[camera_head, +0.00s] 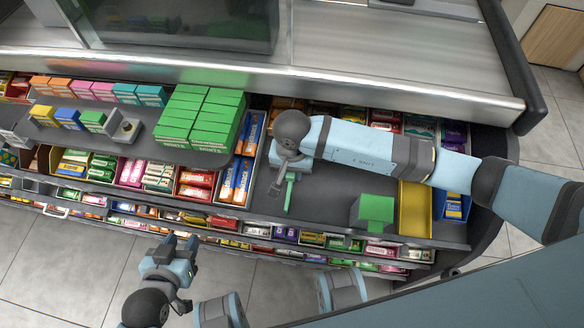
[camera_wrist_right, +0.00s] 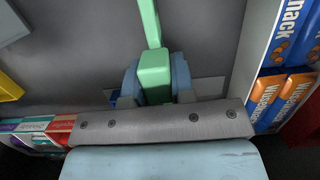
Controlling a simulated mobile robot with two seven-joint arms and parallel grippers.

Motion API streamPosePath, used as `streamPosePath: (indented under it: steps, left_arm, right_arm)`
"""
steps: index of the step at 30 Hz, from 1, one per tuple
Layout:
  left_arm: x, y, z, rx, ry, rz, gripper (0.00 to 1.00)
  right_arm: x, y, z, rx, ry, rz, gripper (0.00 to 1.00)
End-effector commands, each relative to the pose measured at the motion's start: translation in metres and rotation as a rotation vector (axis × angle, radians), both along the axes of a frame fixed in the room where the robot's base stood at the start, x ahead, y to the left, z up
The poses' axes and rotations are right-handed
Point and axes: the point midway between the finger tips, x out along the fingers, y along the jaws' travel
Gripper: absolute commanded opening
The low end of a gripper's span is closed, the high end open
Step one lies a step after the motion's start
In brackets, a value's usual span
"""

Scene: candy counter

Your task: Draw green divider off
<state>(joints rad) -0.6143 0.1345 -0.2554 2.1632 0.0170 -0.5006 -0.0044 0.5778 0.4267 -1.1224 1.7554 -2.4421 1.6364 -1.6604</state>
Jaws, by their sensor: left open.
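The pale green divider (camera_head: 289,191) is a narrow bar with a thicker block at one end, on the dark grey shelf. In the right wrist view, its block (camera_wrist_right: 155,72) sits between the two blue fingers of my right gripper (camera_wrist_right: 155,84), and its bar runs away toward the top. My right gripper, also in the head view (camera_head: 288,174), looks shut on the block, with the fingers close against both sides. My left gripper (camera_head: 176,249) is open and empty, in front of the lower shelves, well away from the divider.
Blue and orange snack boxes (camera_head: 237,180) and stacked green mint boxes (camera_head: 200,118) are to the left. Bare shelf lies between divider and green block. The steel counter edge (camera_head: 400,86) runs behind.

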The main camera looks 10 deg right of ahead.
Motion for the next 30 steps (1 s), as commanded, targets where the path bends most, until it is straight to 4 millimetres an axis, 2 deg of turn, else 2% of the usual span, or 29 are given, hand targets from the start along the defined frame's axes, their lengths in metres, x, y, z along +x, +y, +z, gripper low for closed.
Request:
streamPosePath:
  steps: [30]
  left_arm:
    - [0.0, 0.001, 0.005, 0.001, 0.0, 0.0, 0.43]
  right_arm:
    - [-0.002, 0.001, 0.012, 0.0, -0.001, 0.0, 0.0]
